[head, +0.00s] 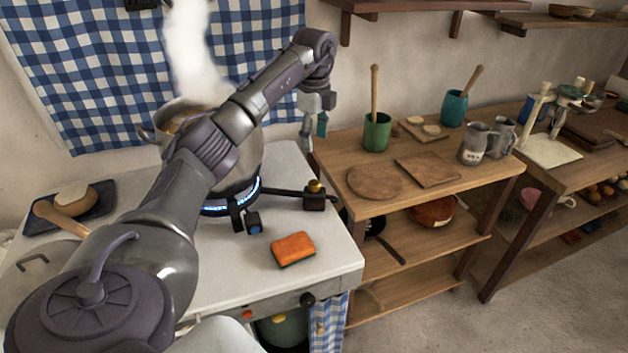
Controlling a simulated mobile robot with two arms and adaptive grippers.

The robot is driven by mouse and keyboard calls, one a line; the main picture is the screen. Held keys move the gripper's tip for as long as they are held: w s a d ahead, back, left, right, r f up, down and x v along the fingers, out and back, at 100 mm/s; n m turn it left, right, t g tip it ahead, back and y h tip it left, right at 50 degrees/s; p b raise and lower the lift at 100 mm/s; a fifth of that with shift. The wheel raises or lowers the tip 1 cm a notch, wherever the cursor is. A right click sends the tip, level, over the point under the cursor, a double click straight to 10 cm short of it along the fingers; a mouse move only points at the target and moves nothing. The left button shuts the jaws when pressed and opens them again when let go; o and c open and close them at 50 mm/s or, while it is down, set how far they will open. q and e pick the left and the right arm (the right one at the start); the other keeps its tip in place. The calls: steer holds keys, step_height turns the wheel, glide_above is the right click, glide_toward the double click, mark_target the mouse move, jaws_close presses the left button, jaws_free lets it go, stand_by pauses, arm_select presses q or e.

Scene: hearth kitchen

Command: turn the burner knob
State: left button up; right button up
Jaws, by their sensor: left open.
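A steel pot (243,160) stands on a burner (216,210) whose blue flame is lit. A dark arm runs right from the burner to a small yellow-brass knob (316,186). On the counter's front edge are a black knob (307,299) and a red one (248,314). I cannot tell which knob is meant. My left gripper (314,128) is open and empty, pointing down at the counter's back right, above and beyond the brass knob and apart from it. My arm hides part of the pot.
An orange sponge (293,248) lies on the white counter (330,258). White steam (188,50) rises from the pot beside a checked curtain (90,70). A wooden shelf table (340,150) with cups and boards stands right. A dark board (98,208) with food lies left.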

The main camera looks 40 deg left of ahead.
mark_target(314, 182)
arm_select(q)
step_height(314, 182, down, 14)
steer(key=p, duration=0.2)
steer(key=shift+r+p, duration=0.15)
steer(key=shift+p, duration=0.15)
steer(key=c, duration=1.2)
steer(key=shift+o, duration=0.2)
